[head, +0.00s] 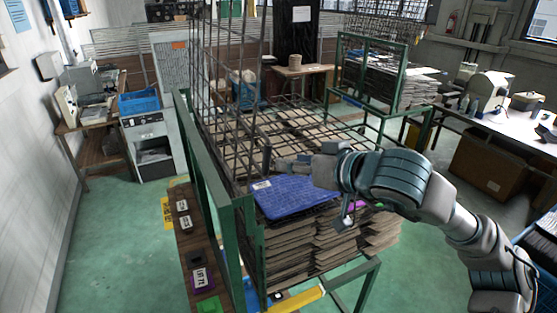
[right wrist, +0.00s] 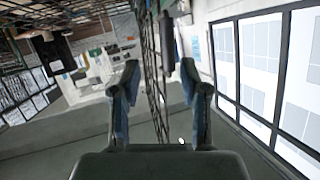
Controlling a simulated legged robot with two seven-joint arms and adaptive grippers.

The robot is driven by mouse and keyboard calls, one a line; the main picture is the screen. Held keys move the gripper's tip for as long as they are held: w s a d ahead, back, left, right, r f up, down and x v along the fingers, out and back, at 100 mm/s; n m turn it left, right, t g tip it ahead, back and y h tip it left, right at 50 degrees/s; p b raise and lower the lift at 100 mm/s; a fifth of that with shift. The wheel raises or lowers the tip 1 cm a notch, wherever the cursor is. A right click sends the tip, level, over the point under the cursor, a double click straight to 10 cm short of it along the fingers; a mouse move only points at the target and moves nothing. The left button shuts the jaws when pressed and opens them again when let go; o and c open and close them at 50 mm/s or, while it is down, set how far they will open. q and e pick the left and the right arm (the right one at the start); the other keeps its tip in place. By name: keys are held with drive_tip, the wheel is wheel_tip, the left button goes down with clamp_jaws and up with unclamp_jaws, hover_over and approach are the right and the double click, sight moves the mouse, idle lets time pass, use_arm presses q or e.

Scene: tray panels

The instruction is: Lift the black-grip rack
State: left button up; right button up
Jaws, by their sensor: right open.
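A tall dark wire-mesh rack (head: 226,85) stands upright inside a green frame. A short black upright grip (head: 267,156) shows near its lower right edge. My right gripper (head: 284,165) is open, just right of this grip. In the right wrist view, my right gripper (right wrist: 158,78) has its two fingers spread wide. The mesh (right wrist: 150,50) and a dark upright bar (right wrist: 168,38), which looks like the grip, show beyond and between the fingers. I cannot tell whether they touch. My left gripper is not in view.
A blue folded sheet (head: 297,197) lies on stacked brown sheets (head: 345,237) below my right gripper. A green post (head: 232,250) stands in front. A wooden strip with labelled pads (head: 184,222) lies left. Green floor (head: 110,250) is clear at the left.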

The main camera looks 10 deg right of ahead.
drive_tip(key=v, duration=0.3)
drive_tip(key=shift+d, duration=0.3)
drive_tip(key=shift+a, duration=0.15)
